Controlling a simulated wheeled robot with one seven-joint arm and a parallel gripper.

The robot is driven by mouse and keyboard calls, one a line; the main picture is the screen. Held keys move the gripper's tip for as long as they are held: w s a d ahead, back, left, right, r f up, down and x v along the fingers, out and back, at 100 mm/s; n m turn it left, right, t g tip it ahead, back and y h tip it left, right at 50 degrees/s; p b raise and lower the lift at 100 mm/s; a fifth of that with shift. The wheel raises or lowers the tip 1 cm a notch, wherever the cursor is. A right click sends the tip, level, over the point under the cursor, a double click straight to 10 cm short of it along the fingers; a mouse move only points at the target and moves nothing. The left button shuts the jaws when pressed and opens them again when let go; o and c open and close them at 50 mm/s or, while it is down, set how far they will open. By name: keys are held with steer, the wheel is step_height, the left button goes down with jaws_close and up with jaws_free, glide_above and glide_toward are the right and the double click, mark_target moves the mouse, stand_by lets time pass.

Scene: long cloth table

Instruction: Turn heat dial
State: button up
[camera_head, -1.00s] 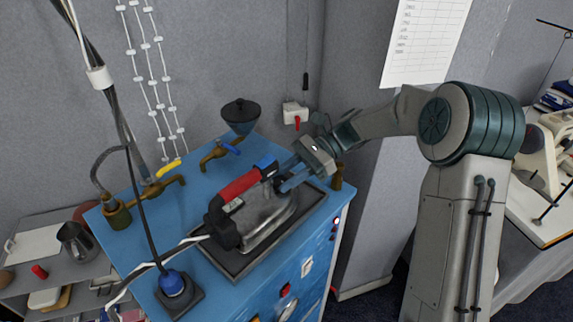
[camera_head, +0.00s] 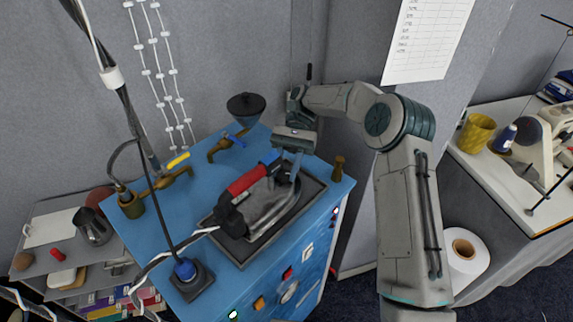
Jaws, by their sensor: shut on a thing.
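A steam iron (camera_head: 265,203) with a red handle (camera_head: 246,182) rests on a dark tray (camera_head: 312,190) on the blue cabinet top. A blue part (camera_head: 270,158) sits at the front end of the handle. My gripper (camera_head: 287,178) comes down from above at this end of the iron, its fingers close to the blue part. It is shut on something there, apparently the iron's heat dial. The dial itself is hidden by the fingers, so its setting cannot be read. A pale round knob (camera_head: 289,292) also shows on the cabinet front, away from my gripper.
Brass taps (camera_head: 165,182) and a dark funnel (camera_head: 244,106) stand behind the iron. A small brass fitting (camera_head: 339,168) stands right of the tray. A white roll (camera_head: 466,252) is at right.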

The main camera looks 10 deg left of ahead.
steer(key=shift+n+h, duration=0.4)
steer(key=o, duration=0.7)
steer(key=shift+m+y, duration=0.3)
